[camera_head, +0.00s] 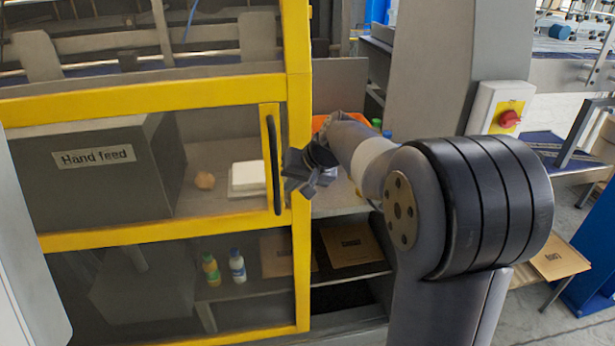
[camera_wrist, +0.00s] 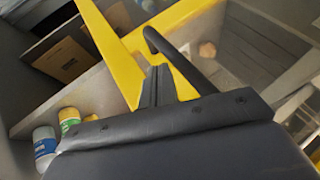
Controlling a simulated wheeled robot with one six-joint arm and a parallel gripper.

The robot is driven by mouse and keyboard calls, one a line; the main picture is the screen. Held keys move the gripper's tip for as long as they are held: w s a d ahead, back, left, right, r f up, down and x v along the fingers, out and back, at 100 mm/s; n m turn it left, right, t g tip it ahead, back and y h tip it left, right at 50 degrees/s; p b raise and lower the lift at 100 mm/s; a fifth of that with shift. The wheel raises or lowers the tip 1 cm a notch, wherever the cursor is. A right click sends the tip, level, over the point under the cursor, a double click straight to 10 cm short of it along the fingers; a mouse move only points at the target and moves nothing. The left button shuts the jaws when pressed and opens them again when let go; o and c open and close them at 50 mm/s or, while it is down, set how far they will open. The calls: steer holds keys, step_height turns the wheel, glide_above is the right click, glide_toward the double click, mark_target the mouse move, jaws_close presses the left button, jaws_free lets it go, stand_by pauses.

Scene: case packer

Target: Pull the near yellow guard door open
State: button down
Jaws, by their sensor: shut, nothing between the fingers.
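The near guard door (camera_head: 150,97) has a yellow frame with clear panels and fills the left of the head view. Its black upright bar handle (camera_head: 274,170) sits on a yellow strip near the door's right edge. My gripper (camera_head: 296,172) is just right of the handle, at handle height. In the wrist view, the gripper fingers (camera_wrist: 155,88) are together and empty in front of the yellow frame (camera_wrist: 120,60), close to the curved handle (camera_wrist: 185,65). I cannot tell whether they touch it. Whether the door is slightly ajar is unclear.
Behind the panels are a grey "Hand feed" box (camera_head: 95,165), a white block (camera_head: 247,177) and two bottles (camera_head: 237,266). A cardboard piece (camera_head: 350,245) lies on a shelf right of the door. A red switch (camera_head: 509,119) is on the grey column at right.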

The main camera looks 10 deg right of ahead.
steer(key=shift+a, duration=0.3)
